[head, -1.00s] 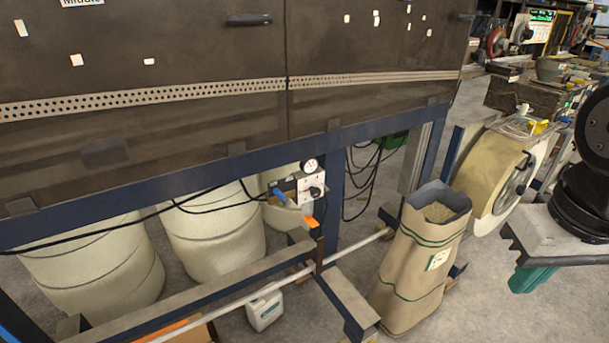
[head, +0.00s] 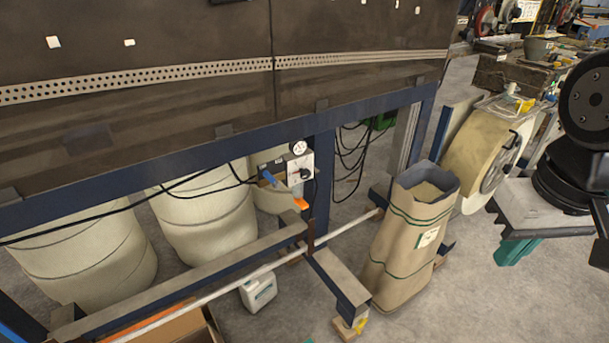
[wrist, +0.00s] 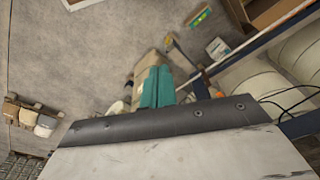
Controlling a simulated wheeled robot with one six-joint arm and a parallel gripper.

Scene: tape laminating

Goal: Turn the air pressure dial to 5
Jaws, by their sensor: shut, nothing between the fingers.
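The air pressure unit is a small white panel (head: 300,164) on the machine's dark blue frame, near the middle of the head view. A round white gauge (head: 299,147) sits on top, and a dark knob (head: 305,173) shows on the panel's face. The numbers and pointer are too small to read. My gripper (head: 508,250) has teal fingers and is at the right of the head view, well apart from the panel. In the wrist view the teal fingers (wrist: 156,88) are together and empty, pointing over the floor. The panel cannot be made out in the wrist view.
A blue lever (head: 268,179) and black cables are beside the panel. A blue leg (head: 319,185) and a low beam (head: 340,282) stand near it. A tall paper sack (head: 405,250) stands between the panel and my gripper. Pale barrels (head: 205,225) are behind the frame.

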